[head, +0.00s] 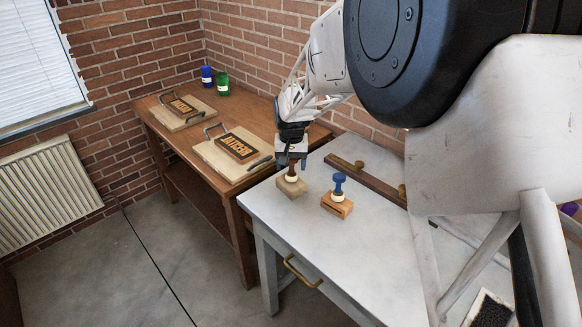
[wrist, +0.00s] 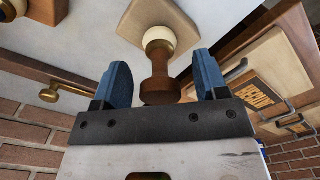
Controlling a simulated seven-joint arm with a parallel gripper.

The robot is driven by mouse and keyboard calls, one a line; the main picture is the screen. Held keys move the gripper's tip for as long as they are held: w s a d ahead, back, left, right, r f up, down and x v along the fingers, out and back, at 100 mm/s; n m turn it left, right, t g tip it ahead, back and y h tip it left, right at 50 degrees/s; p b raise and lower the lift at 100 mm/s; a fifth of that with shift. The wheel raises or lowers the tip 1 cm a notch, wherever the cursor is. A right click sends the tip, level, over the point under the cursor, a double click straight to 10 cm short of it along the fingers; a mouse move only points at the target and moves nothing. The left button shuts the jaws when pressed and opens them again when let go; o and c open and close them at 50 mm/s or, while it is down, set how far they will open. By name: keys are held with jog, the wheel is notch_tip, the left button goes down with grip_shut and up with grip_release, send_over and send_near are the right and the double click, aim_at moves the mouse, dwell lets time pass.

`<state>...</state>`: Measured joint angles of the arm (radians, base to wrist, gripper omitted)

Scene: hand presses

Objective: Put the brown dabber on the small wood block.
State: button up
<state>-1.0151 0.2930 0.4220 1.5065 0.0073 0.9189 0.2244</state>
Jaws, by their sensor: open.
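The brown dabber (head: 291,169) has a dark brown handle and a cream head. It stands upright, head down, on a pale small wood block (head: 293,188) near the left end of the grey table. In the wrist view the dabber (wrist: 160,82) lies between the two blue fingers, with gaps at both sides, and the pale block (wrist: 138,16) is beyond its head. My gripper (wrist: 162,64) is open around the handle, not closed on it. In the head view my gripper (head: 290,155) is directly over the block and partly hides the handle.
A blue dabber (head: 339,182) stands on an orange-brown block (head: 337,206) just right. A wooden bar with brass knobs (head: 365,180) lies behind. The brown table (head: 185,150) at left holds lettered boards (head: 236,145) and blue and green bottles (head: 222,84). The grey table's front (head: 320,255) is clear.

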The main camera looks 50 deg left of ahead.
notch_tip(320, 180, up, 11)
jog(key=shift+f, duration=0.2)
dwell(0.3)
dwell(0.6)
dwell(0.3)
